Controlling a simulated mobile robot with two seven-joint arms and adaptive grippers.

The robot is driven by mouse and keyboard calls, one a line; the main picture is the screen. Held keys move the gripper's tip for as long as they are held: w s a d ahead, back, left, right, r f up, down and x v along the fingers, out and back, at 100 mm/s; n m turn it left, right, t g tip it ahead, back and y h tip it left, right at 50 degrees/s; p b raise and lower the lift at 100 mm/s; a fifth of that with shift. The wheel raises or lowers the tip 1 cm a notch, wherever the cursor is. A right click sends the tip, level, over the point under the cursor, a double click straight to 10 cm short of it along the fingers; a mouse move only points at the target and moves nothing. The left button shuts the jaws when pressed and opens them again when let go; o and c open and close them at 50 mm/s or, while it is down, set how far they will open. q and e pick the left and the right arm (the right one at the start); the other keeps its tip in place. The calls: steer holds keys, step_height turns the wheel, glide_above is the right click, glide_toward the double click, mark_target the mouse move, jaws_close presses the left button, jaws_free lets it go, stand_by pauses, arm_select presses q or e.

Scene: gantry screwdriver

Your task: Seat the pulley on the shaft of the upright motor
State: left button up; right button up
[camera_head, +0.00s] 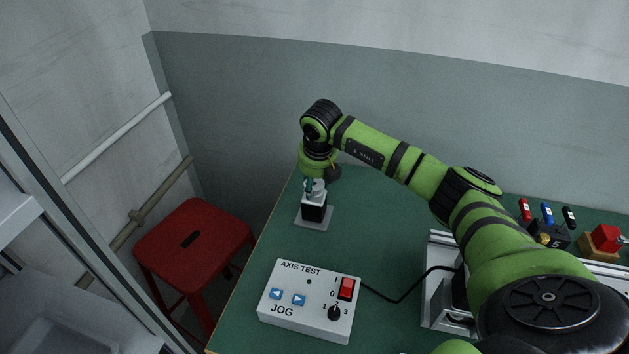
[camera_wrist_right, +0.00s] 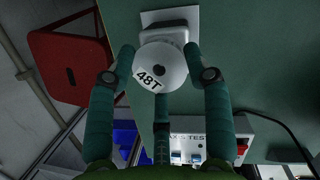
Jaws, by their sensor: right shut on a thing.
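The pulley (camera_wrist_right: 176,76) is a pale disc marked 48T with a dark centre hole. In the right wrist view it sits between the green fingers of my right gripper (camera_wrist_right: 159,58), which is shut on it. The upright motor (camera_head: 315,209), dark with a pale upper part, stands on a light square plate (camera_head: 302,224). My right gripper (camera_head: 311,184) is right above the motor in the head view. The motor's pale housing (camera_wrist_right: 165,33) shows partly behind the pulley in the wrist view. The shaft is hidden, and I cannot tell whether the pulley touches it. My left gripper is out of view.
A grey AXIS TEST box (camera_head: 299,312) with jog buttons and a red switch stands in front of the motor, cabled to the right. A metal frame (camera_head: 438,283) and coloured parts are at right. A red stool (camera_head: 191,242) stands left of the green table (camera_head: 377,215).

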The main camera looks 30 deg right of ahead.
steer(key=shift+f+b, duration=0.4)
steer(key=shift+f, duration=0.2)
steer(key=o, duration=1.4)
steer(key=shift+o, duration=0.2)
steer(key=v, duration=1.2)
